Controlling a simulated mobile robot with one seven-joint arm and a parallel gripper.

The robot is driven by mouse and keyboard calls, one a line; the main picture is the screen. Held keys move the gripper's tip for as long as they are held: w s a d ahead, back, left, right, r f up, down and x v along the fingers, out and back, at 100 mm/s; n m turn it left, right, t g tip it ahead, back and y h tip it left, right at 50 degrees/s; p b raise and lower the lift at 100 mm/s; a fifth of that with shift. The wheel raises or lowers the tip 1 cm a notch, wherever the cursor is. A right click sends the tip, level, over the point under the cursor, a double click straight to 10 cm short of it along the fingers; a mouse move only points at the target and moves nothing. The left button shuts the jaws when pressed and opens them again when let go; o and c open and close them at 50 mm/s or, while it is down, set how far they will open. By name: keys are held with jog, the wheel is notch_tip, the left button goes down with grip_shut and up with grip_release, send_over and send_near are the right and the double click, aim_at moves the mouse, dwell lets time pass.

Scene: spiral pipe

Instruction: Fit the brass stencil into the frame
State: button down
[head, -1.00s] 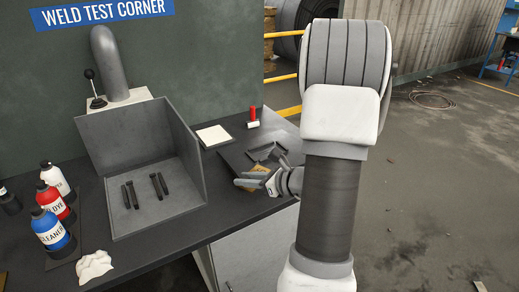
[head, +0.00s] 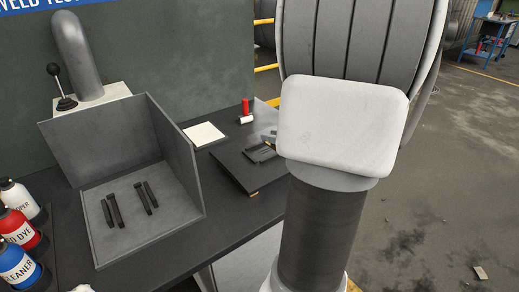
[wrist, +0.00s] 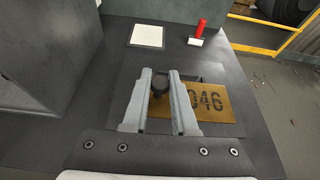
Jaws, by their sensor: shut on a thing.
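My gripper is shut on a dark round knob (wrist: 160,86) at the stencil's left part; the fingers hide some of the plate. A dark grey frame (wrist: 210,72) shows behind and around the stencil. I cannot tell whether the stencil touches it or sits inside it. In the head view the grey frame (head: 258,154) is partly visible on a dark board, while my arm hides my gripper and most of the stencil.
A white pad (head: 204,134) and a red cylinder (head: 245,106) stand behind the board. A grey open-sided box (head: 150,225) with several dark bars is to the left. Bottles (head: 20,262) stand at the far left. The bench's right edge is close.

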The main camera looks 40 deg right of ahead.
jog(key=b, duration=0.2)
send_over(256, 156)
notch_tip(256, 156, down, 6)
jog(key=shift+w+f, duration=0.1)
jog(key=shift+f, duration=0.05)
jog(key=shift+f+b, duration=0.4)
jog(key=shift+f, duration=1.6)
jog(key=c, duration=0.7)
grip_release()
jog(key=shift+r, duration=0.1)
jog(key=p+v, duration=0.1)
jog(key=v, duration=1.1)
jog(key=shift+p, duration=0.35)
